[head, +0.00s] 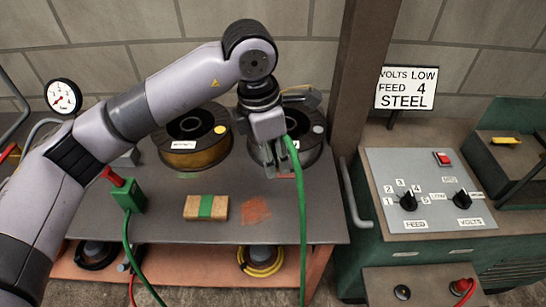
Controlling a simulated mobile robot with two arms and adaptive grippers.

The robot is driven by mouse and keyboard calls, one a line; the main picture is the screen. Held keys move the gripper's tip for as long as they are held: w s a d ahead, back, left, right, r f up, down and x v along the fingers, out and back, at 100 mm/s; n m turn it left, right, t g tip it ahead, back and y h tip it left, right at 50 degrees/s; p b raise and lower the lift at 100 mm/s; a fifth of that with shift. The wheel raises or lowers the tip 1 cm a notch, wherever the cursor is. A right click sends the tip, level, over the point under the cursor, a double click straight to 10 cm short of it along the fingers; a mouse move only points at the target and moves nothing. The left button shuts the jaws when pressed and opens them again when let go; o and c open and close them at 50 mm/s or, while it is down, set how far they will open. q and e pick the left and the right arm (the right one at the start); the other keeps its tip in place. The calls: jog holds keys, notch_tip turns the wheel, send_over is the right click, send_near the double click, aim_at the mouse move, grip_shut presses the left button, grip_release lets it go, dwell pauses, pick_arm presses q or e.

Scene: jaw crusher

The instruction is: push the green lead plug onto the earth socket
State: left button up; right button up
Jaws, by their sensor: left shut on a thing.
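My left gripper (272,163) is above the back right of the grey bench, in front of a dark spool, with its fingers pointing down. It is shut on the green lead plug, which is mostly hidden by the gripper. The green lead (301,215) comes out beside the fingers and hangs down past the bench front. A round black socket (402,292) is on the low front panel at lower right, well apart from the gripper. I cannot tell whether it is the earth socket. My right gripper is not in view.
The bench (330,222) carries wire spools (195,143), a tan block with a green band (206,207), and a green clamp-like piece (129,196) with a red handle. At right stand a control panel (425,190) with two knobs and a red plug (463,287). A brown post (350,90) rises between.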

pick_arm(q)
jog(key=shift+a, duration=0.1)
jog(key=s+a+f+m+g, duration=0.1)
jog(key=s+a+f+m, duration=0.3)
jog(key=a+m, duration=0.5)
jog(key=s+a+f+m+g+y, duration=0.1)
jog(key=s+a+f+m, duration=0.2)
jog(key=a+m, duration=0.6)
jog(key=shift+s+a+f+m+y, duration=0.15)
jog(key=shift+s+f+m+y, duration=0.2)
jog(key=shift+s+m, duration=0.8)
jog(key=shift+s+a+f+m, duration=0.1)
jog(key=shift+s+a+m, duration=0.2)
jog(key=shift+m, duration=0.25)
